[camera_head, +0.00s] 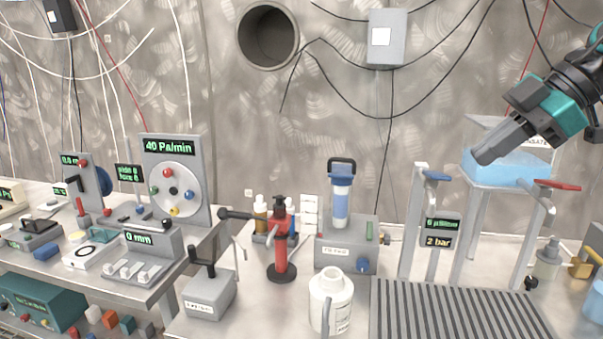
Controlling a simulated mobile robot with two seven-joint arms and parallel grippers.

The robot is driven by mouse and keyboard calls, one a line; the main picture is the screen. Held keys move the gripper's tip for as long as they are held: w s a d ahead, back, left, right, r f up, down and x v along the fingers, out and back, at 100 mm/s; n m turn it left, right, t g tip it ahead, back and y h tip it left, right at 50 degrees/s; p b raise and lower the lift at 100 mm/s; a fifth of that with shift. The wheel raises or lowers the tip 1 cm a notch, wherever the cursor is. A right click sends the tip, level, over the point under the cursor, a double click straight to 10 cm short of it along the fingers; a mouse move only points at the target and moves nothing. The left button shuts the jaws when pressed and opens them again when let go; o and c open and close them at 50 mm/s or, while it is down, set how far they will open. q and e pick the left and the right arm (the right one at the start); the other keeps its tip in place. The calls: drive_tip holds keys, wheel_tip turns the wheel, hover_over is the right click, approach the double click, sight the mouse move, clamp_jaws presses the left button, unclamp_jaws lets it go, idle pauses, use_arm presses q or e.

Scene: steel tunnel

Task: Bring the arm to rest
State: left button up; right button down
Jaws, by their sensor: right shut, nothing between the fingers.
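My right gripper (489,151) comes in from the upper right on its black and teal arm. Its grey fingers are together, point down and to the left, and hold nothing. In the picture it overlaps the front of a clear tank of blue liquid (507,168) on a tall grey stand. I cannot tell how far apart the fingers and the tank are. My left gripper is not in view.
Below stand a red-handled valve (557,185), a pressure display (438,232) and a ribbed grey drain grate (455,310). A white jug (331,300), a blue filter housing (341,200) and a red hand pump (281,245) crowd the middle bench. An instrument bench fills the left.

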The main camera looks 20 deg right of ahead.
drive_tip(key=w+a+f+m+t, duration=0.3)
drive_tip(key=f+t, duration=0.2)
drive_tip(key=f, duration=0.4)
drive_tip(key=w+a+f+m+t, duration=0.3)
drive_tip(key=f+t, duration=0.3)
drive_tip(key=f, duration=0.4)
drive_tip(key=s+a+f+m+g+h, duration=0.2)
drive_tip(key=s+f+m+g+h, duration=0.15)
drive_tip(key=s+f, duration=0.4)
drive_tip(key=s+a+f+m+g+h, duration=0.3)
drive_tip(key=s+f+m+h, duration=0.15)
drive_tip(key=f, duration=0.55)
drive_tip(key=s+a+f+g+y, duration=0.1)
drive_tip(key=s+a+f+g, duration=0.2)
drive_tip(key=s, duration=0.4)
drive_tip(key=s+a+f+g+y, duration=0.1)
drive_tip(key=s+a+f+g, duration=0.15)
drive_tip(key=s+a, duration=0.3)
drive_tip(key=w+a+f+n+t+y, duration=0.1)
drive_tip(key=w+a+f+t, duration=0.1)
drive_tip(key=w+f+t, duration=0.4)
drive_tip(key=shift+w+a+f+t+y, duration=0.2)
drive_tip(key=shift+a+f+t+y, duration=0.15)
drive_tip(key=shift+f, duration=0.5)
